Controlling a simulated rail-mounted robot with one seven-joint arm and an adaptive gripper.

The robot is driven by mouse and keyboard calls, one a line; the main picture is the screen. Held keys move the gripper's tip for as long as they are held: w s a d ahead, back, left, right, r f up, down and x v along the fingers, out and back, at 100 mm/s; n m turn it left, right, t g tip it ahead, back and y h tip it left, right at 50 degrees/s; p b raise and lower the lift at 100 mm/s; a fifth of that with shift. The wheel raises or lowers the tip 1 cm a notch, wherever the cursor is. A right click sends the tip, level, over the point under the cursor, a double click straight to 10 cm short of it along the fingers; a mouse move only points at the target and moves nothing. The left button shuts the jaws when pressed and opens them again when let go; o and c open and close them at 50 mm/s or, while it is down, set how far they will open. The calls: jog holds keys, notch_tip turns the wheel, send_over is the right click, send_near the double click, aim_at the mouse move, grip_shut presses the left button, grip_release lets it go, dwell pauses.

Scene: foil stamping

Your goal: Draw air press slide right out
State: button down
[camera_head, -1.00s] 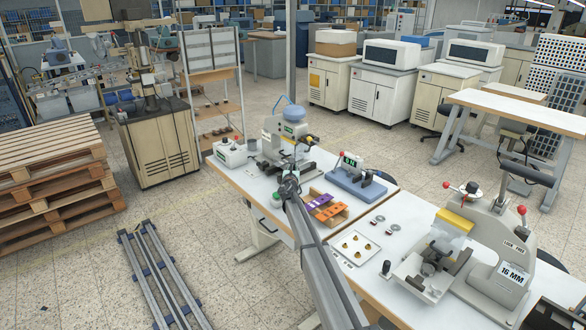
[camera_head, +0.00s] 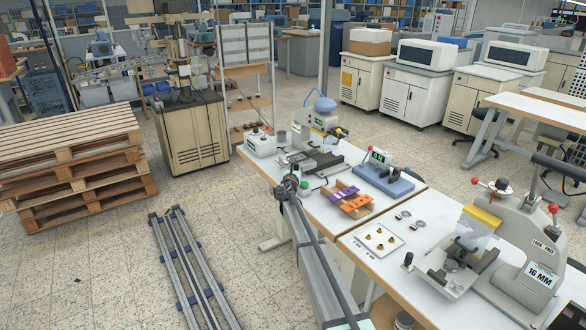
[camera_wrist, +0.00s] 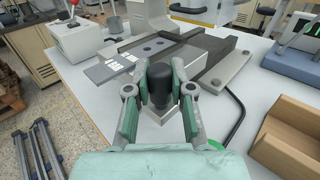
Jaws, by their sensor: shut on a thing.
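The air press (camera_head: 328,128), a grey machine with a blue dome on top, stands at the back of the left bench. An upright black knob (camera_wrist: 187,86) stands at the near end of this assembly, above a light metal block (camera_wrist: 155,112). My gripper (camera_wrist: 172,84) is shut on the knob, one finger on each side. In the head view my gripper (camera_head: 291,182) is at the bench's near left edge, hiding the knob.
A white control box (camera_wrist: 75,37) with a red lever is left of the press. An open brown box (camera_wrist: 290,135) and a blue-based fixture (camera_head: 383,180) are to the right. A large hand press (camera_head: 515,250) stands on the right bench.

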jog(key=c, duration=1)
grip_release()
jog(key=shift+s+a, duration=0.15)
jog(key=shift+a, duration=0.2)
jog(key=shift+d, duration=0.1)
jog(key=s, duration=0.4)
jog(key=s+a, duration=0.1)
jog(key=s, duration=0.2)
jog(key=s+a, duration=0.1)
jog(key=s, duration=0.3)
jog(key=shift+s+a, duration=0.1)
jog(key=shift+s, duration=0.25)
